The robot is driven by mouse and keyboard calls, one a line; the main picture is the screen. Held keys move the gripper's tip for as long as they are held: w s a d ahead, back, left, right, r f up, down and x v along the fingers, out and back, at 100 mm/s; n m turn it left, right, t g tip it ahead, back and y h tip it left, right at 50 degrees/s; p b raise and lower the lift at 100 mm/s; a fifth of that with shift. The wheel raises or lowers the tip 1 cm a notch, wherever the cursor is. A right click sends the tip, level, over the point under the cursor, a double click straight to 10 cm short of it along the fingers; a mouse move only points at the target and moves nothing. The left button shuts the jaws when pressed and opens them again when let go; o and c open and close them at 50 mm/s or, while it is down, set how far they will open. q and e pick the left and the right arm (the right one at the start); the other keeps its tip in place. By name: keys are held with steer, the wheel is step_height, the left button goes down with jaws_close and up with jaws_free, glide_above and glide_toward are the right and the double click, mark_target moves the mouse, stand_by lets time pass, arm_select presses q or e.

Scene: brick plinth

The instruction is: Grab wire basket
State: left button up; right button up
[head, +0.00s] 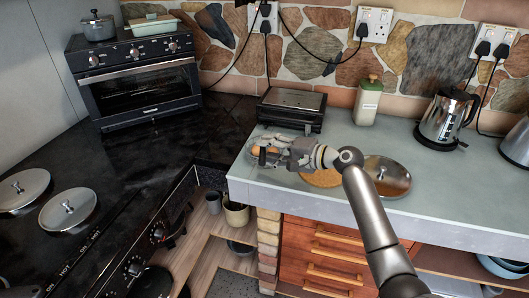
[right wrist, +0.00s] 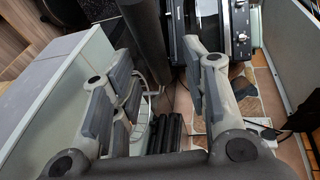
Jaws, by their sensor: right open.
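My right gripper (head: 268,153) is over the left end of the grey counter (head: 335,200), in front of the black toaster. It is open, and its fingers stand apart in the right wrist view (right wrist: 157,72) with nothing visibly held. My left gripper is not in view.
A black toaster (head: 292,109) stands behind the gripper. A black oven (head: 135,77) and pan lids (head: 68,208) are left.

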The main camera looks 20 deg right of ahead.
steer(key=x, duration=0.2)
steer(key=shift+w+a+f, duration=0.1)
steer(key=shift+w+a, duration=0.1)
jaws_close()
